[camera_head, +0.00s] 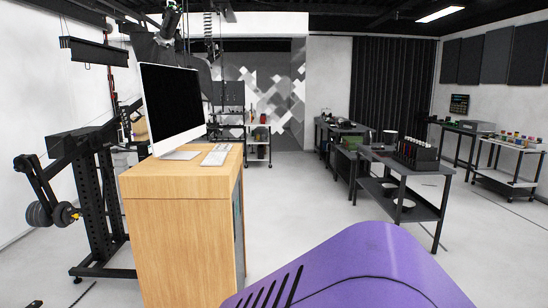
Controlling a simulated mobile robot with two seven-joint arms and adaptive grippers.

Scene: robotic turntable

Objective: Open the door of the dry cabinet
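I cannot single out a dry cabinet with certainty. The nearest cabinet-like thing is a tall light-wood cabinet (180,235) left of centre. Its narrow right side is dark grey and seen at a steep angle, so I cannot tell whether that side is a door or whether it stands open. A dark, boxy unit (229,93) stands far back near the patterned wall, too small to make out. Neither of my grippers is in view.
A computer monitor (171,103) and keyboard (215,155) stand on the wood cabinet. A black rack (95,200) with weights is at left. A dark two-level table (412,165) and a light-topped table (513,142) stand right. Floor (305,195) between cabinet and tables is clear.

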